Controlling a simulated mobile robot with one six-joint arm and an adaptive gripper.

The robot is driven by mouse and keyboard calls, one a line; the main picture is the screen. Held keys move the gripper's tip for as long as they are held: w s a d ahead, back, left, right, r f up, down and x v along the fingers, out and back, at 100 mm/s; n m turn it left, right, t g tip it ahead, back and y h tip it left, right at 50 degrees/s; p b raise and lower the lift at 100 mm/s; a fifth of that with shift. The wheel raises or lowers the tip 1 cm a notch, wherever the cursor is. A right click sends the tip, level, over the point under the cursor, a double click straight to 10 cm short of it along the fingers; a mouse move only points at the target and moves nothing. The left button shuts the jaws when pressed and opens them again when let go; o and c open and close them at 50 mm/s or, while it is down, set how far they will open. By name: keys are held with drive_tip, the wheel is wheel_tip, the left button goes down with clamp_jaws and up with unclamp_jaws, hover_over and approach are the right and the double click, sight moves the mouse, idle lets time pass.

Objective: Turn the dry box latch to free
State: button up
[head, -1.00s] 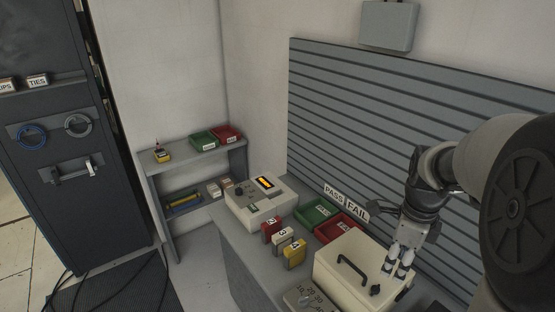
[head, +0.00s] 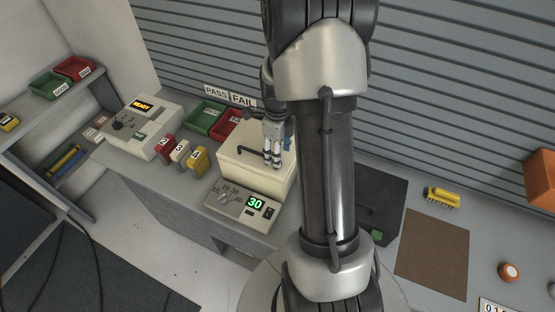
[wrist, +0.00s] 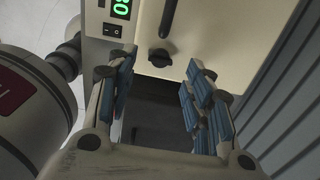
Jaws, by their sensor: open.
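The dry box (head: 240,172) is a cream box with a black bar handle (head: 253,150) on its lid, standing on the bench left of my arm. The wrist view shows its lid (wrist: 225,32) and the lower end of the handle (wrist: 169,18). The latch (wrist: 159,57) is a small dark knob near the box's edge in the wrist view. In the head view my gripper hides it. My gripper (head: 272,162) points down over the lid. In the wrist view my gripper (wrist: 160,72) is open, with blue-padded fingers either side of the latch's line; I cannot tell whether they touch anything.
A dial panel (head: 232,213) reading 30 sits in front of the box. Yellow, white and red tagged blocks (head: 181,152), green (head: 206,117) and red trays, and a READY instrument (head: 140,127) stand left. A brown mat (head: 432,247) lies right. A slatted wall is behind.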

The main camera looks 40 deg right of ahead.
drive_tip(key=shift+f, duration=2.15)
clamp_jaws()
